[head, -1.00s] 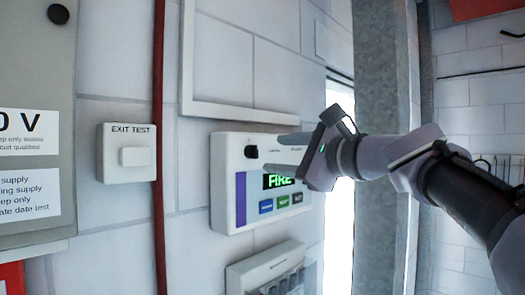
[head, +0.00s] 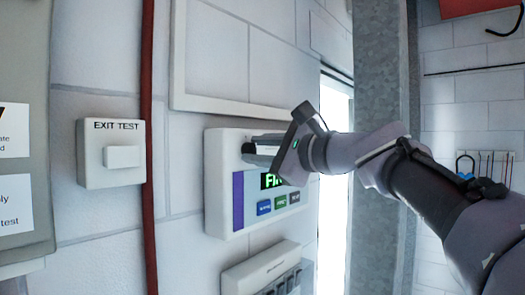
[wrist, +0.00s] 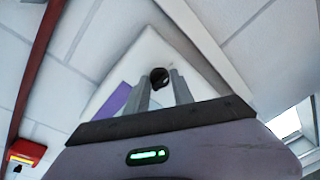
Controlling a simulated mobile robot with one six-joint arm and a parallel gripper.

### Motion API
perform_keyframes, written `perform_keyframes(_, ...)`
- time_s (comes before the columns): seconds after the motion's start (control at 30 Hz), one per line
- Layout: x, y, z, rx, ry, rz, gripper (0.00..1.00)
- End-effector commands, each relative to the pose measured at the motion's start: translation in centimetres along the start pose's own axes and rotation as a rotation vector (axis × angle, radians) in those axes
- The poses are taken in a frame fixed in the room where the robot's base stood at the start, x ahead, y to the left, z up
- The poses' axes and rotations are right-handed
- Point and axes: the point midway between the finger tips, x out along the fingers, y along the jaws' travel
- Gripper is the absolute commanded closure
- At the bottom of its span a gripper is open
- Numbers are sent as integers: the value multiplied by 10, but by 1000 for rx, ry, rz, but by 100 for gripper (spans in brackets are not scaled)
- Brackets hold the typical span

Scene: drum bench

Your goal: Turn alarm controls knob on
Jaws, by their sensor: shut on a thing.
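The alarm panel (head: 220,180) is a white wall box with a green lit "FIRE" display, partly covered by my gripper, a purple strip and several coloured buttons. Its black round knob (wrist: 159,76) sits between my fingertips in the wrist view. In the head view the fingers mostly hide the knob. My gripper (head: 250,149) reaches in from the right, its fingers at the panel's upper left. It is shut on the knob, one finger on each side. The knob's angle is too small to read.
An EXIT TEST switch box (head: 110,155) and a red vertical pipe (head: 149,120) are left of the panel. Another wall unit (head: 240,275) sits just below, and a pale frame (head: 225,110) above. A metal column (head: 380,80) stands to the right.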

Motion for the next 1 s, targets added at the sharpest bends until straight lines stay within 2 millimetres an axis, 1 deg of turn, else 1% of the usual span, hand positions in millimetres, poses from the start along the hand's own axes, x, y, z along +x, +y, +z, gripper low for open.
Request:
perform_keyframes(0.17,0,0,-1,31,5,6,100)
perform_keyframes(0.37,1,-2,0,138,14,19,100)
perform_keyframes(1.0,0,-5,1,729,60,84,100)
